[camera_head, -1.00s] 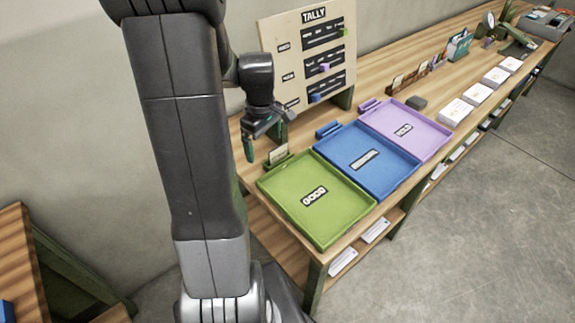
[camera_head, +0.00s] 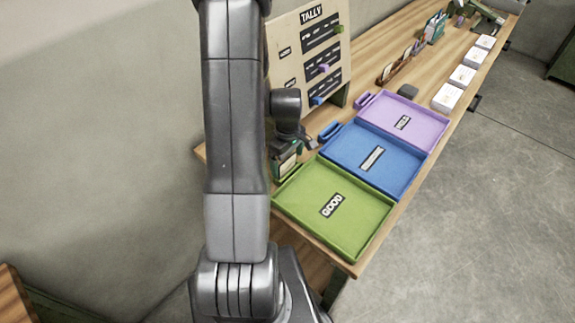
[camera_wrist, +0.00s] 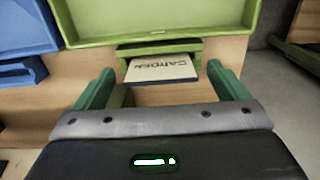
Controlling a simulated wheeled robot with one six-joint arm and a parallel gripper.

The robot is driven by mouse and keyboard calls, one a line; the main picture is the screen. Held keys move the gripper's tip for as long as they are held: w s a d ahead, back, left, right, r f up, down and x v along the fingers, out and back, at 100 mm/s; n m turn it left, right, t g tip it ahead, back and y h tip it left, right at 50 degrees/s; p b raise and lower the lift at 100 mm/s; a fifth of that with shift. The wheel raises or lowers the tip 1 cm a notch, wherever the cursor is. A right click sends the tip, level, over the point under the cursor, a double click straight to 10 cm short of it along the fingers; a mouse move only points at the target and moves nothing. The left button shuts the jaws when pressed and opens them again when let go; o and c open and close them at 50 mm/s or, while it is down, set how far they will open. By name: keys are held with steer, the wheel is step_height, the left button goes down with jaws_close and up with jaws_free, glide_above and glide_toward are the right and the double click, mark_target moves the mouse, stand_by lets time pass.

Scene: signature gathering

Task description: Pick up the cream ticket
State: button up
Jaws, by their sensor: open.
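The cream ticket (camera_wrist: 162,68) shows in the wrist view, with dark lettering on it.
A blue tray (camera_head: 399,187) and a purple tray (camera_head: 432,143) follow the green one along the wooden table. A tally board (camera_head: 284,34) stands behind them. Stacks of white cards (camera_head: 447,97) lie farther along.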

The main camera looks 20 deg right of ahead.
steer(key=shift+f, duration=0.6)
steer(key=c, duration=1)
steer(key=shift+r, duration=0.1)
steer(key=shift+c, duration=0.2)
